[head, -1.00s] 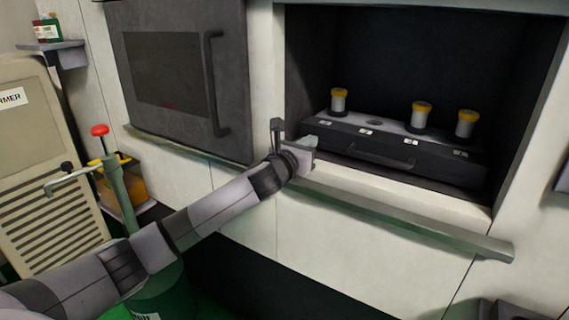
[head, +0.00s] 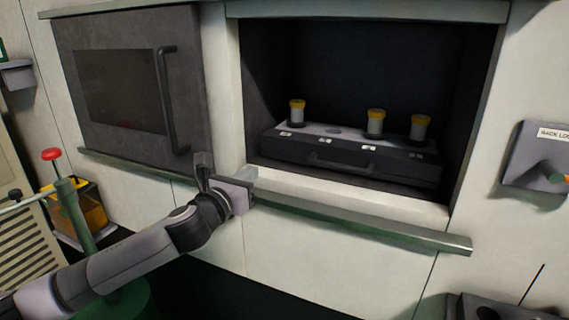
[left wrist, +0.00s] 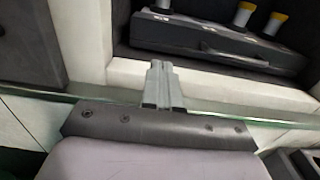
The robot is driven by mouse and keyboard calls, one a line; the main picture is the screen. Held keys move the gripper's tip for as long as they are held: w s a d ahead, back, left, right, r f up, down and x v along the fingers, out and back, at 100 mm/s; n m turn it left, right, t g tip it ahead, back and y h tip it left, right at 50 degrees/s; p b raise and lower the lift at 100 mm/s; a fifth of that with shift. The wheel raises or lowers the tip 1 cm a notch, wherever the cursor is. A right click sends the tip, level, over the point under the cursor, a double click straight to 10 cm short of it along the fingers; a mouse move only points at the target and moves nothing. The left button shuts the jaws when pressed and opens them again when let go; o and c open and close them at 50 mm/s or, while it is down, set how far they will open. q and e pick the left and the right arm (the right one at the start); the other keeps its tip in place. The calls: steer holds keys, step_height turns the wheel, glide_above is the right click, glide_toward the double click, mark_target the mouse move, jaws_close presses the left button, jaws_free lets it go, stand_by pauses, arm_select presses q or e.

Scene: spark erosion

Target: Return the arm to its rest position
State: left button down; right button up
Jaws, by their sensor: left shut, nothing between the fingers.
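My left arm comes in from the lower left in the head view. Its gripper (head: 246,173) is in front of the left edge of the open recess, near the sill. The fingers (left wrist: 163,84) are together and empty in the left wrist view. Inside the recess stands a dark drawer-like rack (head: 345,167) with a handle. Three white cylinders with yellow tops stand on it: left (head: 297,111), middle (head: 375,123) and right (head: 420,128). An empty round spot shows between the left and middle ones. My right gripper is not in view.
A grey rail (head: 360,225) runs below the recess. A closed dark door (head: 120,80) with a vertical handle is on the left. A red-knobbed green post (head: 52,155) stands at lower left, near a yellow container (head: 92,208). A grey wall box (head: 535,160) is on the right.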

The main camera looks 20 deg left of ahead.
arm_select(q)
steer(key=s+d+f+n+g+h, duration=0.1)
steer(key=s+d+f+n, duration=0.2)
steer(key=f+n, duration=0.25)
steer(key=s+d+f+n+g+h, duration=0.1)
steer(key=s+d+f+n+g, duration=0.2)
steer(key=f, duration=0.4)
steer(key=s+d+f+n, duration=0.2)
steer(key=s+f+n, duration=0.25)
steer(key=f, duration=0.25)
steer(key=s+f+n+g, duration=0.1)
steer(key=s+f+n, duration=0.6)
steer(key=s+n, duration=0.2)
steer(key=s+d+f+n+g, duration=0.1)
steer(key=s+f+n+g, duration=0.1)
steer(key=s+f+n, duration=0.5)
steer(key=s+n, duration=0.3)
steer(key=n, duration=0.2)
steer(key=shift+d+f+g, duration=0.25)
steer(key=shift+d+g, duration=0.05)
